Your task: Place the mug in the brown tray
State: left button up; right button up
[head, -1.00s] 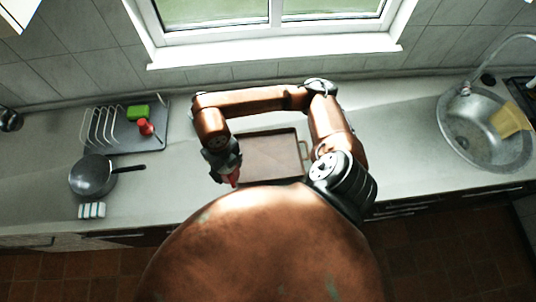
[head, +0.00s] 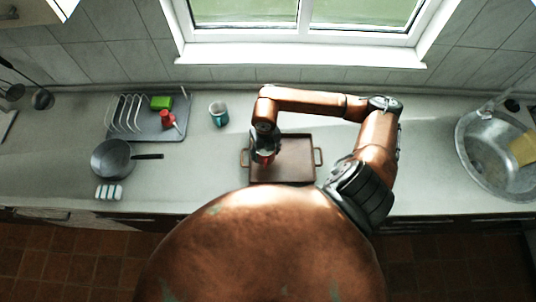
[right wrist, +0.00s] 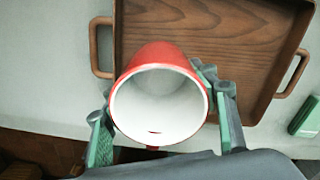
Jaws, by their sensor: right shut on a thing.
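A red mug (right wrist: 158,60) with a white inside is held between the green-padded fingers of my right gripper (right wrist: 160,118). In the head view the red mug (head: 264,158) shows just under my right gripper (head: 264,146), over the left part of the brown tray (head: 295,160). In the right wrist view the brown tray (right wrist: 225,40) lies beyond the mug, and its inside looks empty where it shows. The mug hides part of the tray's near edge; I cannot tell its height above the tray. My left gripper is not in view.
A teal mug (head: 218,115) stands left of the tray. The sink (head: 490,160) is at the right.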

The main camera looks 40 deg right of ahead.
jog(key=shift+w+d+f, duration=0.1)
jog(key=shift+d+f, duration=0.25)
jog(key=shift+f, duration=0.05)
jog(key=f, duration=0.2)
jog(key=f+p, duration=0.1)
jog(key=shift+d, duration=0.25)
jog(key=shift+f, duration=0.35)
jog(key=shift+f, duration=0.1)
jog(key=shift+f, duration=0.15)
jog(key=o, duration=1.4)
